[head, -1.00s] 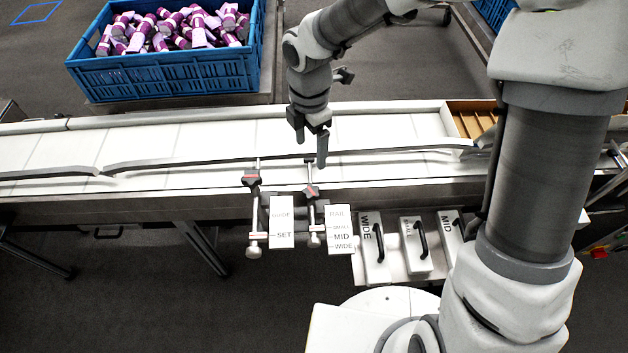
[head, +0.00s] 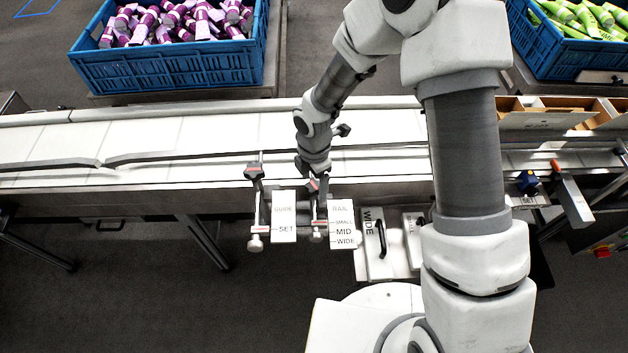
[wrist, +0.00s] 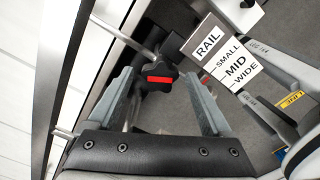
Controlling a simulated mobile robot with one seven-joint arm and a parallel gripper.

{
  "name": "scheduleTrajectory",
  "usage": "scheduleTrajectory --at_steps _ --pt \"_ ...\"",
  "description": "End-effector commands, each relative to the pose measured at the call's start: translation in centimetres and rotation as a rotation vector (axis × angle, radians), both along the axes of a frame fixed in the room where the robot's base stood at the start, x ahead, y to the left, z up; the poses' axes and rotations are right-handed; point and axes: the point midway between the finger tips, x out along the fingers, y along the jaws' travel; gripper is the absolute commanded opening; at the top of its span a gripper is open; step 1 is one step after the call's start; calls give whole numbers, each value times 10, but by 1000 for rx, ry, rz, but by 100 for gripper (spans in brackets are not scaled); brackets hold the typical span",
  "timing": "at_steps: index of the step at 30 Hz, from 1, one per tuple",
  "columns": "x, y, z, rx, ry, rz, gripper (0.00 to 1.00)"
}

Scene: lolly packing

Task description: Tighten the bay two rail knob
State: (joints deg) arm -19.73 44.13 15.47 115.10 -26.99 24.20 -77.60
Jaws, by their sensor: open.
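The rail knob (wrist: 160,78) is black with a red stripe and sits on a metal rod beside the RAIL sign (wrist: 214,47). In the wrist view my gripper (wrist: 162,92) is open, with one finger on each side of the knob. I cannot tell whether either finger touches it. In the head view my gripper (head: 315,181) is over the rod left of the RAIL sign (head: 342,218) and partly hides the knob. No "bay two" label is readable. The rail (head: 195,153) runs along the white conveyor.
A second knob (head: 254,171) stands on a rod left of the GUIDE sign (head: 283,222). Handled blocks, one marked WIDE (head: 372,255), sit right of the RAIL sign. Blue crates (head: 170,68) of bottles stand behind the conveyor (head: 225,130).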

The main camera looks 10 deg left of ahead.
Motion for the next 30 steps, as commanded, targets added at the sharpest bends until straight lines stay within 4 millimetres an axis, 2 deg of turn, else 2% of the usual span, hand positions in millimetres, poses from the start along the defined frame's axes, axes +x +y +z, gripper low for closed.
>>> scheduleTrajectory --at_steps 7,18,21,30 --pt "0 0 0 0 0 0 82" --pt "0 0 0 0 0 0 15" --pt "0 0 0 0 0 0 0" --pt "0 0 -1 1 -1 -39 0"
